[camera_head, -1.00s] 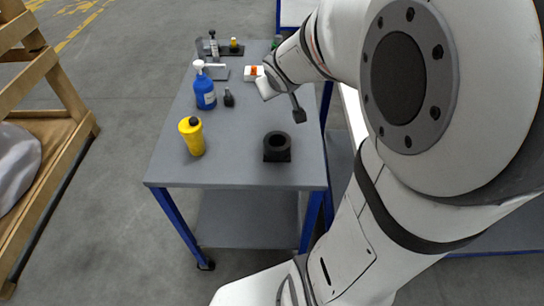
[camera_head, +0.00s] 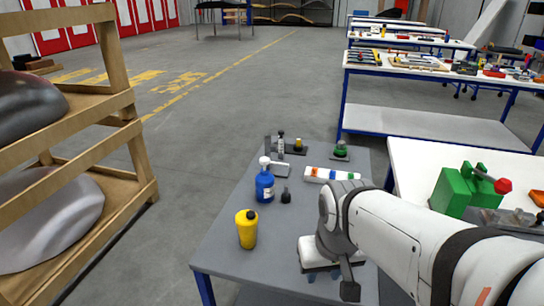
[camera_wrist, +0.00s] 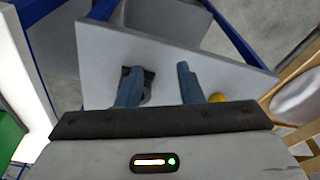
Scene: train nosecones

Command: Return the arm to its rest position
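My arm reaches in from the right in the head view. My gripper (camera_head: 331,279) hangs over the front right part of the small grey table (camera_head: 222,245). In the wrist view its two blue-grey fingers (camera_wrist: 159,80) stand apart with nothing held between them. A black block (camera_wrist: 149,84) lies on the tabletop partly behind the left finger. My gripper and arm cover that part of the table in the head view.
A yellow bottle (camera_head: 247,229), a blue spray bottle (camera_head: 264,184) and a small dark bottle (camera_head: 286,196) stand on the table. A wooden rack (camera_head: 146,160) is at left. A white bench with a green block (camera_head: 452,193) is at right. Floor between is clear.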

